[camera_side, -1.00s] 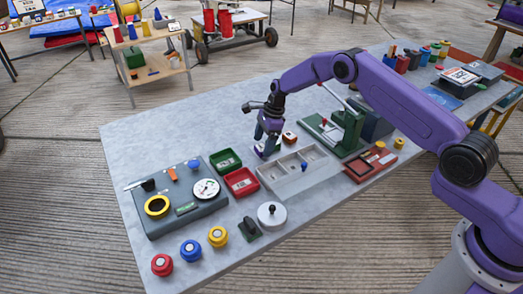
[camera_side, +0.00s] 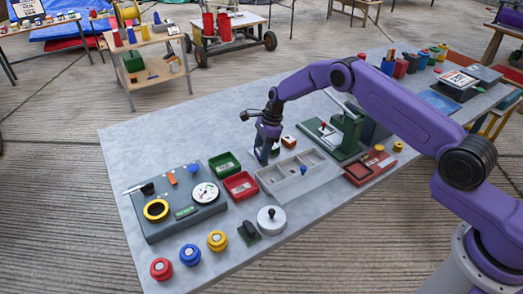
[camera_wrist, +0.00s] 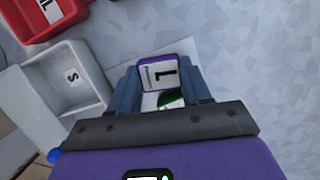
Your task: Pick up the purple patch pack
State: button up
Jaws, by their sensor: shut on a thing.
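The purple patch pack (camera_wrist: 166,72) has a purple rim and a pale label with a dark mark, and shows between my fingers in the wrist view. My gripper (camera_wrist: 163,85) is shut on it, with one finger on each side. In the side view my gripper (camera_side: 263,158) points down at the table, just behind the left end of the grey divided tray (camera_side: 276,187). The pack is mostly hidden by the fingers there, and I cannot tell whether it touches the table.
A red tray (camera_side: 241,186) and a green tray (camera_side: 224,164) stand left of the grey tray. A small orange-brown block (camera_side: 289,141) and a green press (camera_side: 343,140) stand to the right. A grey gauge panel (camera_side: 180,215) is further left. The table behind my gripper is clear.

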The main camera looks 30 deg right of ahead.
jog(key=shift+r, duration=0.6)
jog(key=s+d+r, duration=0.2)
jog(key=s+r, duration=1.1)
jog(key=r, duration=0.2)
jog(key=shift+s+d+r, duration=0.2)
jog(key=shift+s+r, duration=0.15)
jog(key=shift+s, duration=0.05)
jog(key=shift+w+d+f+n+g, duration=0.1)
jog(key=shift+w+d+f+n, duration=0.25)
jog(key=shift+d+f, duration=1.7)
jog(key=shift+w+d+f+n+g, duration=0.1)
jog(key=shift+w+d+f+n, duration=0.2)
jog(key=shift+d+f, duration=1.75)
jog(key=shift+w+d+f+n+g, duration=0.1)
jog(key=shift+w+d+f+n, duration=0.25)
jog(key=shift+d+f, duration=1.65)
jog(key=shift+a+f, duration=0.95)
